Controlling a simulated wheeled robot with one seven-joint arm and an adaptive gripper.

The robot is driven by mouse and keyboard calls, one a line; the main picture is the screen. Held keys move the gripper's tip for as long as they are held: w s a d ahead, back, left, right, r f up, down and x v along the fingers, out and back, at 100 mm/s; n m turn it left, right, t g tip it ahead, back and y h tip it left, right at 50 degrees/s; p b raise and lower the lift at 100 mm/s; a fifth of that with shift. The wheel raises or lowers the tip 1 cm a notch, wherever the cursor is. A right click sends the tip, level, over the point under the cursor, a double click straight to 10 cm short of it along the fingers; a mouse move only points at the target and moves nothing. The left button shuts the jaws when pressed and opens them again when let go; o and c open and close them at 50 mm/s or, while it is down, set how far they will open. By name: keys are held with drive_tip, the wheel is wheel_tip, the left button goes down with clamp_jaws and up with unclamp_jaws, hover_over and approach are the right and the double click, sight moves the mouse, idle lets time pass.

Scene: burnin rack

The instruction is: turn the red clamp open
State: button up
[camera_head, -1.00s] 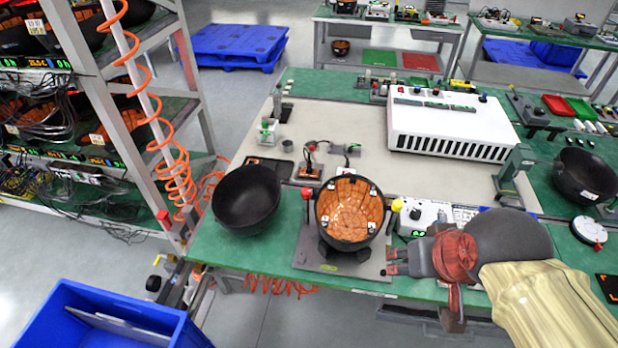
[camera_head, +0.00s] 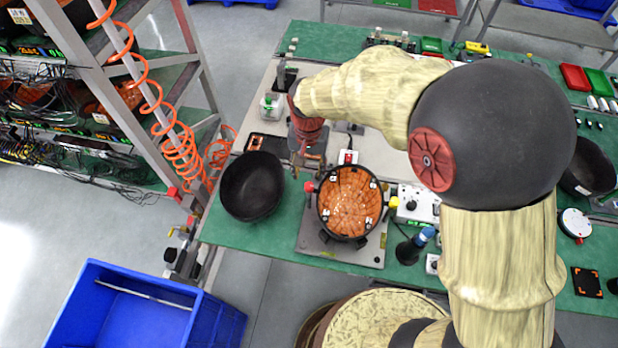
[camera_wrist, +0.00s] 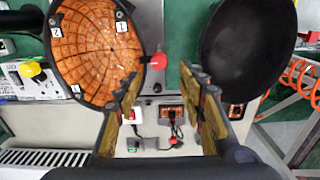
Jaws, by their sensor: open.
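The red clamp is a red knob (camera_head: 309,187) on the left edge of the fixture plate (camera_head: 312,238), beside a black bowl (camera_head: 350,203) lined with orange tiles. My gripper (camera_head: 309,160) is behind and above the red clamp, close to it in the head view, with its fingers pointing down toward the bench. In the wrist view, the red knob (camera_wrist: 158,61) lies just beyond the gap between my open, empty fingers (camera_wrist: 162,80). I see no contact with the knob. A yellow knob (camera_head: 393,202) is on the fixture's opposite side.
An empty black bowl (camera_head: 252,187) stands close to the left of the fixture. Wired modules (camera_wrist: 172,113) lie on the bench below my fingers in the wrist view. A rack post (camera_head: 150,120) with an orange coiled hose stands at left. A blue bin (camera_head: 150,310) is on the floor.

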sight(309, 185)
wheel_tip(309, 185, down, 7)
drive_tip(key=shift+f+b, duration=0.1)
drive_tip(key=shift+b, duration=0.3)
drive_tip(key=shift+c, duration=0.5)
clamp_jaws()
